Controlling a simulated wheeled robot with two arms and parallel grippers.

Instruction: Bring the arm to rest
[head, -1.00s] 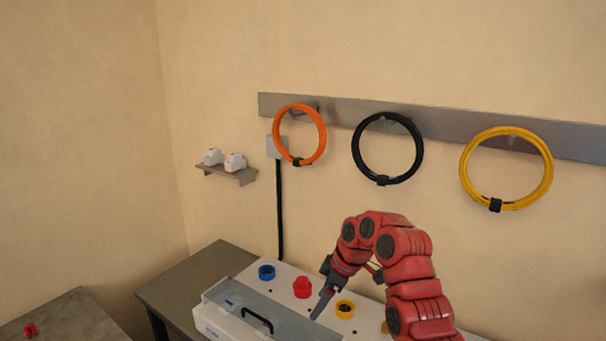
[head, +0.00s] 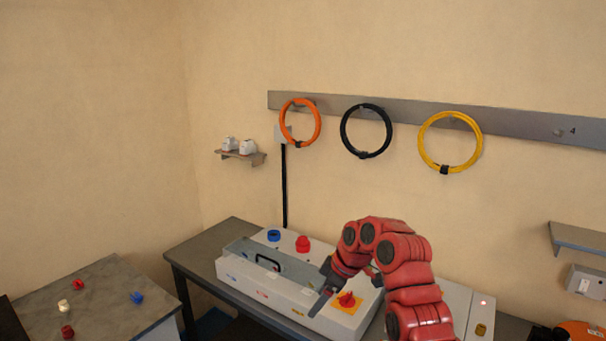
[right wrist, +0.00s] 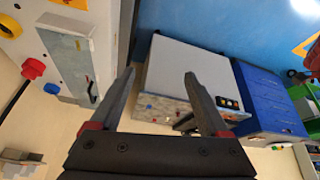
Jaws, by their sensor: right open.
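My right arm is red and comes in from the lower right of the head view, bent in an arch. Its dark right gripper (head: 322,302) points down and left, in front of the bender machine (head: 262,290) as seen from the head. In the right wrist view the two fingers of the right gripper (right wrist: 160,78) stand apart with nothing between them. My left gripper is not in view.
The machine has a clear cover with a black handle (head: 268,262), a red button (head: 303,244) and a red knob (head: 346,299) on yellow. A side table (head: 100,300) with small coloured parts stands at left. Cable coils, including a black one (head: 345,135), hang on the wall.

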